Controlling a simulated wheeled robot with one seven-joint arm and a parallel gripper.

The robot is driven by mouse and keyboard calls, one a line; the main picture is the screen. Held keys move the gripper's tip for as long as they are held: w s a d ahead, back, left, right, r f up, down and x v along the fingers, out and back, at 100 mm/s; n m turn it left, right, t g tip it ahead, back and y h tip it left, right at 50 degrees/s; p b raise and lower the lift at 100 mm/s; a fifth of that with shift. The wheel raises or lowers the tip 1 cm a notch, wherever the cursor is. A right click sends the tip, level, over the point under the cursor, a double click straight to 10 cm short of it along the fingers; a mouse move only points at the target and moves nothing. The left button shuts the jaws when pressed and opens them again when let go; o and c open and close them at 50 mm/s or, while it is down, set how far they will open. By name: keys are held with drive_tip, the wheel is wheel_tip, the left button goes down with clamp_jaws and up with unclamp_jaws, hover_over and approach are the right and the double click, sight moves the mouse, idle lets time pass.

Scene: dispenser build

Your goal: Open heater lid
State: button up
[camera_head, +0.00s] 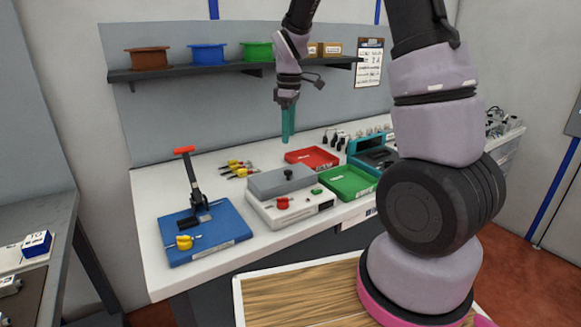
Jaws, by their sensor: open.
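The heater (297,211) looks to be the white box on the middle of the white bench. Its grey lid (268,184) lies flat on top, with a black knob (288,175) standing up from it. Red knobs and a small green part show on the box. My gripper (288,138) hangs pointing down with long teal fingers, above and behind the lid in the picture, apart from it. It is open, and nothing shows between the fingers. The gap between them is hard to see from this side.
A blue fixture (206,240) with an upright red-handled lever stands left of the heater. A green tray (350,184) and a red tray (312,158) lie right and behind. Yellow-and-red tools (240,169) lie behind. A shelf (215,70) with spools runs along the back panel.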

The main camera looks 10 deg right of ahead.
sight(288, 171)
drive_tip(key=shift+n, duration=0.3)
drive_tip(key=f, duration=1.2)
drive_tip(key=shift+w, duration=0.25)
clamp_jaws()
idle(0.7)
